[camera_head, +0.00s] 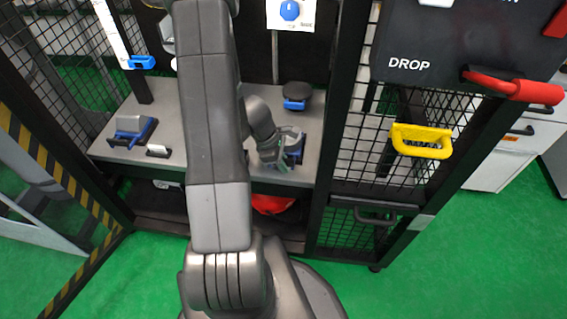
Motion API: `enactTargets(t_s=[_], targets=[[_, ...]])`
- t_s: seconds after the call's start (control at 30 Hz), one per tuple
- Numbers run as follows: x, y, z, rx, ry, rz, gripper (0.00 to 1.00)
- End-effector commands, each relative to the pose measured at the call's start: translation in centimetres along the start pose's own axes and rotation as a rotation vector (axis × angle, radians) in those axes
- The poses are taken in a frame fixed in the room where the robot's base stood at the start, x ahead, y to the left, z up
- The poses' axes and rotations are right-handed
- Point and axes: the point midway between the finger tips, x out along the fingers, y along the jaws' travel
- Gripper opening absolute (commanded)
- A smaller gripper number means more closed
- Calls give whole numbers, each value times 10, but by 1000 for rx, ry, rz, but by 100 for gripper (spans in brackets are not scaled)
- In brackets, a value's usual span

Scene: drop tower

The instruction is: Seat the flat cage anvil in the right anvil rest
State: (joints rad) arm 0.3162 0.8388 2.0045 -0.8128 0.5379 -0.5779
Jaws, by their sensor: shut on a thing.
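My gripper (282,149) is at the front right of the grey bench, low over its surface and close to the front edge. It is shut on a small dark piece with blue on it (297,150), most of which the fingers hide. I take this piece to be the flat cage anvil, but its shape is not clear. A blue part shows at the fingertips; I cannot tell whether it belongs to the piece or to the right anvil rest beneath. Whether the piece touches the bench or a rest is hidden.
A grey block in a blue holder (132,128) stands on the bench's left, beside a small white tag (158,150). A dark round disc on a blue base (298,92) stands behind my gripper. Black posts and mesh flank the bench; a yellow handle (421,141) and red lever (512,88) are right.

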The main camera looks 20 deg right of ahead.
Motion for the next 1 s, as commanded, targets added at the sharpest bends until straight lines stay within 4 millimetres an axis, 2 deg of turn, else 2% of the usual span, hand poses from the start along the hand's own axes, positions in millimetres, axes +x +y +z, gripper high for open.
enactTargets(t_s=[0.13, 0.17, 0.2, 0.27, 0.3, 0.53, 0.67, 0.77, 1.0], targets=[[-1, 1, 0, 1, 0, 3, 0], [-1, 1, 0, 1, 0, 3, 15], [-1, 1, 0, 1, 0, 3, 23], [-1, 1, 0, 1, 0, 2, 34], [-1, 1, 0, 1, 0, 2, 36], [0, -1, 0, -1, 0, -2, 36], [-8, 0, 0, 0, 0, 1, 36], [-24, 1, 1, -1, 1, 3, 36], [-81, 1, 1, 0, 1, 6, 36]])
